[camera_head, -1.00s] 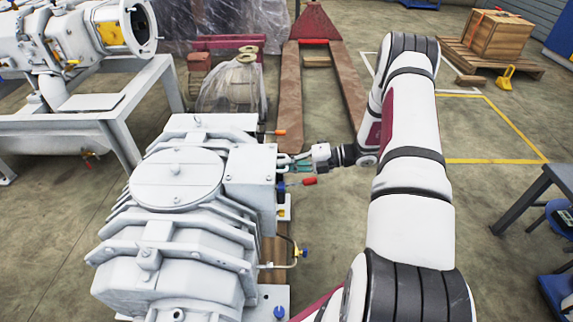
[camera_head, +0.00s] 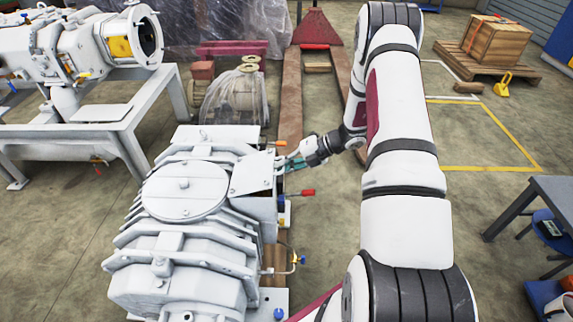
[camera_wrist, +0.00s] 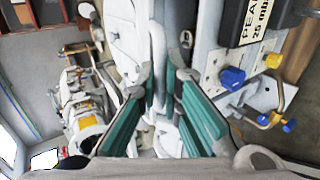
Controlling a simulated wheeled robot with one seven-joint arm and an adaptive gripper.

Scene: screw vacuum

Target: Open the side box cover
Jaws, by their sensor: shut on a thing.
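The side box cover (camera_head: 253,174) is a light grey plate on the box at the right side of the big grey vacuum pump (camera_head: 180,250). It is tilted, with its right edge raised, and a dark gap shows under that edge. My gripper (camera_head: 290,162) is at the raised right edge and is shut on it. In the wrist view, the green finger pads of my gripper (camera_wrist: 167,76) close around a pale edge. The exact contact is partly hidden by the fingers.
A red-tipped lever (camera_head: 307,192) and an orange-tipped lever (camera_head: 277,143) stick out near the box. The wrist view shows a blue knob (camera_wrist: 232,78) and a black label block (camera_wrist: 262,22).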

